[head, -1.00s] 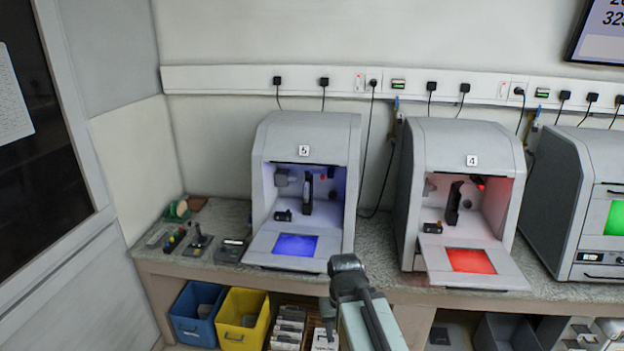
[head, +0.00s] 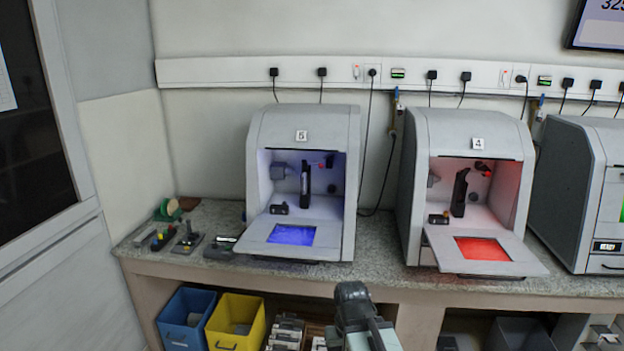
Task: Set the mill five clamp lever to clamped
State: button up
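Mill five (head: 301,116) is a grey cabinet marked 5 on the bench. Its front is open, with blue light inside and a lit blue panel on its lowered front flap. The end of my arm with my gripper (head: 351,292) is low in the picture, in front of the bench and apart from the mill. Its fingers are not clear.
Mill four (head: 478,131), lit red, stands open to the right, its flap (head: 484,256) reaching past the bench edge. Small tools (head: 187,238) lie left of mill five. Blue (head: 186,319) and yellow (head: 235,322) bins are under the bench (head: 390,275).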

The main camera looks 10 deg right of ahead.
aim_at(306, 162)
jog(key=u, duration=0.5)
jog(key=i, duration=1.3)
jog(key=u, duration=1.2)
jog(key=k, duration=0.75)
jog(key=u, duration=0.2)
jog(key=i, duration=0.9)
jog(key=z, duration=0.2)
jog(key=k, duration=0.85)
jog(key=u, duration=0.15)
jog(key=i, duration=0.3)
